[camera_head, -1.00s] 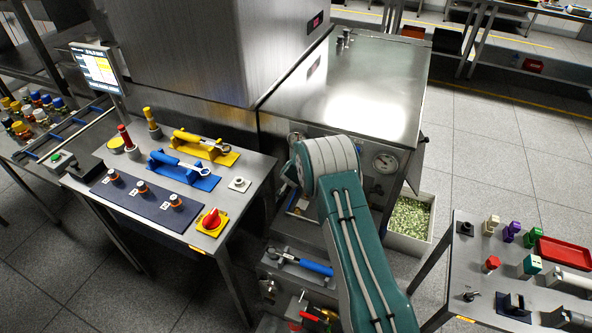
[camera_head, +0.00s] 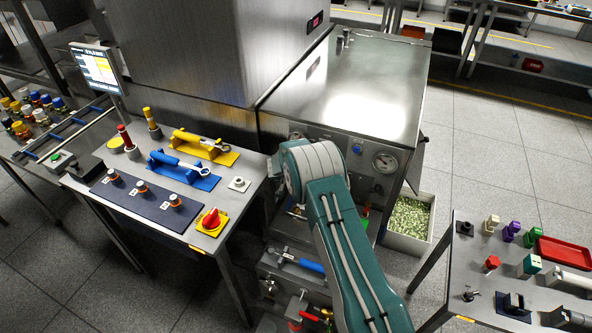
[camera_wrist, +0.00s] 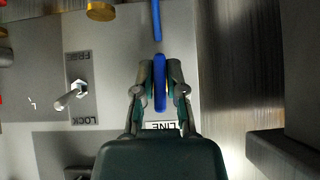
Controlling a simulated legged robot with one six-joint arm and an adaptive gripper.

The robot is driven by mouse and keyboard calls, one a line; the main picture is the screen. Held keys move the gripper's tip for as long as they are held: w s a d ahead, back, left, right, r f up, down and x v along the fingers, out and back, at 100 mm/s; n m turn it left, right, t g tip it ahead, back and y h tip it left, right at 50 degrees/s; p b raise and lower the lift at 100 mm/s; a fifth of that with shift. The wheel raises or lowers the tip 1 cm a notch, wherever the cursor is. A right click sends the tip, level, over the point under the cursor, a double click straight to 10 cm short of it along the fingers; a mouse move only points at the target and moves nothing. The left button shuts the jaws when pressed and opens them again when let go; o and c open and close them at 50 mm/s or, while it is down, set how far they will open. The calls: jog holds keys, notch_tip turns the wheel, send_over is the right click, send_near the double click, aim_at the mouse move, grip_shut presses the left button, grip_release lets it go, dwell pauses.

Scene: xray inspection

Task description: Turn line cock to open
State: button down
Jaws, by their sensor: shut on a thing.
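In the wrist view, my gripper (camera_wrist: 160,88) has its two fingers closed on either side of a blue handle (camera_wrist: 160,70), which stands upright in the picture. A label reading LINE (camera_wrist: 163,126), upside down, lies just below the fingers, so this handle appears to be the line cock. The cock's body is hidden by the fingers. In the head view my gripper is hidden behind my green arm, in front of the steel cabinet panel.
A second blue handle (camera_wrist: 156,18) lies above the held one. A toggle (camera_wrist: 72,97) between FREE and LOCK labels stands to the left. A gauge (camera_head: 385,161) is on the cabinet panel. Steel tables stand on both sides, with a bin (camera_head: 409,222) behind.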

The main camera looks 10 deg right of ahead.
jog(key=shift+a, duration=0.1)
dwell(0.6)
jog(key=c, duration=0.7)
grip_release()
jog(key=shift+w, duration=0.1)
jog(key=v, duration=1.2)
jog(key=shift+w+a, duration=0.1)
jog(key=shift+a, duration=0.1)
